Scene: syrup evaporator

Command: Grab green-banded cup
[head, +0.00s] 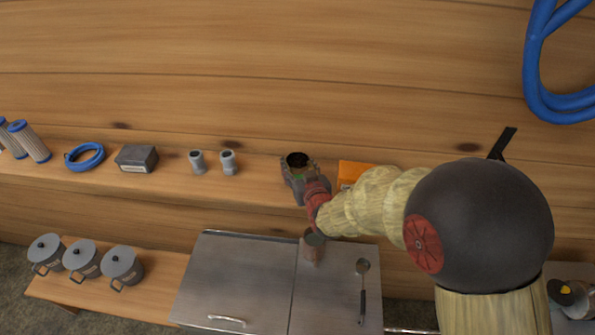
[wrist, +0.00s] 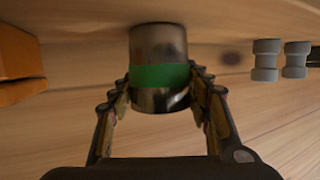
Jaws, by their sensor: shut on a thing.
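The green-banded cup (wrist: 160,77) is a dark metal cup with a green band round its middle, seen between the fingers in the wrist view. In the head view the cup (head: 297,160) shows its dark open mouth at the wall shelf, and the rest is mostly hidden by my gripper. My gripper (wrist: 160,95) is shut on the cup, with one finger on each side. In the head view my gripper (head: 299,175) reaches in from the right at shelf height. I cannot tell whether the cup touches the shelf.
On the shelf (head: 258,184) an orange box (head: 352,173) stands close right of my gripper. Two grey fittings (head: 228,162) and a dark box (head: 137,158) stand left. Below are a steel-lidded evaporator (head: 240,275), a brown cup (head: 314,246) and a ladle (head: 362,290). Lidded pots (head: 122,265) stand lower left.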

